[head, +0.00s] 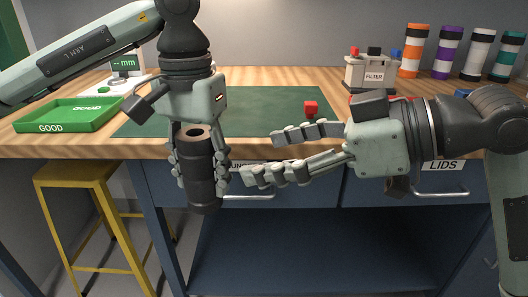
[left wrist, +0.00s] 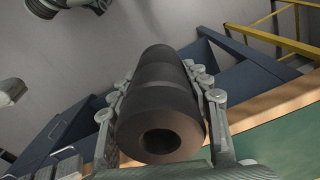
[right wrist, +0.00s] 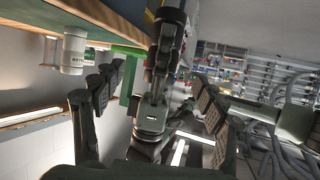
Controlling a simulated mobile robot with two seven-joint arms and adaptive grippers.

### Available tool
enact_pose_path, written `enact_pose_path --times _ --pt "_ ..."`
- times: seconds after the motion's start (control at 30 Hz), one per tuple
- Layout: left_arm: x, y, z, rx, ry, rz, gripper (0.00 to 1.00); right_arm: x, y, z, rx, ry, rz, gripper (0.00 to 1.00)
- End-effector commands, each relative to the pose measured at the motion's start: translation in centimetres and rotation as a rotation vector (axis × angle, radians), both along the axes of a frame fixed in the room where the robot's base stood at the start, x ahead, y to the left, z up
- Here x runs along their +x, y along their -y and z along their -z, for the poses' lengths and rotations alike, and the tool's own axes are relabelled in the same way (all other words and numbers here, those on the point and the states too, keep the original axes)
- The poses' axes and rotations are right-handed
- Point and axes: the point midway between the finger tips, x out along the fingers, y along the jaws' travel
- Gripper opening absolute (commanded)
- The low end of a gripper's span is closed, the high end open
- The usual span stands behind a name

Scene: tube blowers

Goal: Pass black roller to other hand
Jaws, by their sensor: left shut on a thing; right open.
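The black roller (head: 199,183) is a thick dark cylinder with a hole in its end, held upright in front of the bench edge. My left gripper (head: 197,172) points down and is shut around its sides. The left wrist view shows the roller (left wrist: 168,110) between both fingers. My right gripper (head: 254,158) points left with its fingers spread and empty. Its lower fingertip is close to the roller's right side, by the left gripper's finger; I cannot tell whether they touch.
Several banded tubes (head: 447,52) stand at the back right. A yellow stool (head: 75,175) stands at left. Blue drawers (head: 290,186) lie behind the grippers.

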Motion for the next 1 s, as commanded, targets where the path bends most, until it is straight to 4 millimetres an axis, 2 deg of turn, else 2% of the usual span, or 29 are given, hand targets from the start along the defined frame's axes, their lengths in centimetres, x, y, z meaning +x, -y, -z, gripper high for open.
enact_pose_path --times 0.17,0.6,0.8,1.0 --pt "0.0 0.0 0.0 0.0 0.001 0.0 0.09 0.2 -1.4 0.3 0.0 0.002 -0.015 0.72" --pt "0.0 0.0 0.0 0.0 0.001 0.0 0.09 2.9 -8.3 3.4 0.001 0.001 -0.012 0.72" --pt "0.0 0.0 0.0 0.0 0.001 0.0 0.09 3.7 -9.9 4.1 0.0 0.002 -0.011 0.72" --pt "0.0 0.0 0.0 0.0 0.001 0.0 0.09 3.9 -10.4 4.4 -0.001 0.004 -0.009 0.72"
